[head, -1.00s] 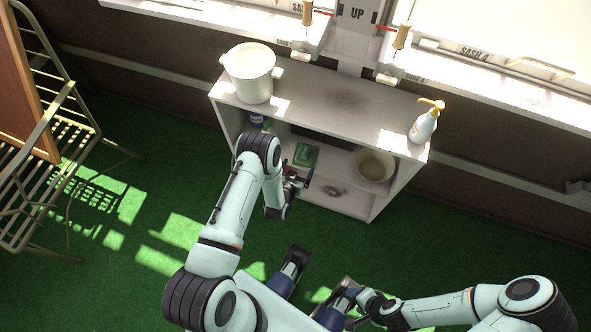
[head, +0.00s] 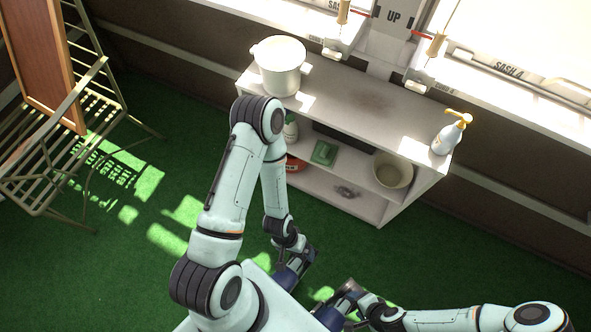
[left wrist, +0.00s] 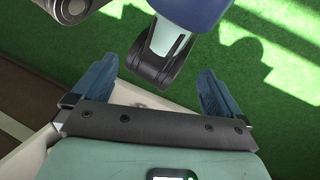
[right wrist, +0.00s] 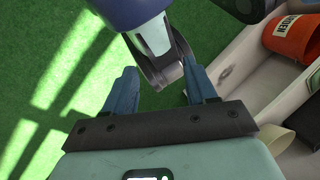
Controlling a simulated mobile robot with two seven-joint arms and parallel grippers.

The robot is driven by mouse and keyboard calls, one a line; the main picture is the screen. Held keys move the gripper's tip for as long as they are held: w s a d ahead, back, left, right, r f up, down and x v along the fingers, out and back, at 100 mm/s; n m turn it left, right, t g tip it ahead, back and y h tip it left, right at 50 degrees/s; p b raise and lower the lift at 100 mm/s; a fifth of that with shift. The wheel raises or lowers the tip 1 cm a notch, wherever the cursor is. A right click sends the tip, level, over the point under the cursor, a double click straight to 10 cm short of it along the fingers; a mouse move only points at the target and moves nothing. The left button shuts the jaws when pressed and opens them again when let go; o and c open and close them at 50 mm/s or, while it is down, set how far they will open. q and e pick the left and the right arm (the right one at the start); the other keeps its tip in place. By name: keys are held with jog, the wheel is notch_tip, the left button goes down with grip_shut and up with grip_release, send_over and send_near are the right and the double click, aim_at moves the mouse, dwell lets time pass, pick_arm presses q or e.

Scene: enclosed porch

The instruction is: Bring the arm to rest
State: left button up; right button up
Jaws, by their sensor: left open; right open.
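My left arm comes down in front of the shelf, and its gripper (head: 303,258) hangs low, close to my own body. In the left wrist view the left gripper (left wrist: 150,92) has its two blue fingers wide apart with nothing between them. My right gripper (head: 347,291) is low at the centre of the head view, a little right of the left one. In the right wrist view the right gripper (right wrist: 160,85) is open and empty, with part of my own body close beyond its fingers.
A grey shelf unit (head: 345,100) holds a white pot (head: 280,68) and a pump bottle (head: 450,134) on top. Inside are a beige bowl (head: 393,171) and a green item (head: 323,153). A folding chair (head: 60,150) stands left. Green floor between is clear.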

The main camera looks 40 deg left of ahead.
pick_arm(q)
notch_tip(320, 180, up, 13)
jog(key=p, duration=1.3)
jog(key=shift+g+p, duration=0.4)
pick_arm(e)
notch_tip(320, 180, up, 13)
jog(key=shift+g, duration=0.4)
pick_arm(q)
jog(key=shift+d, duration=0.1)
pick_arm(e)
jog(key=shift+a, duration=0.1)
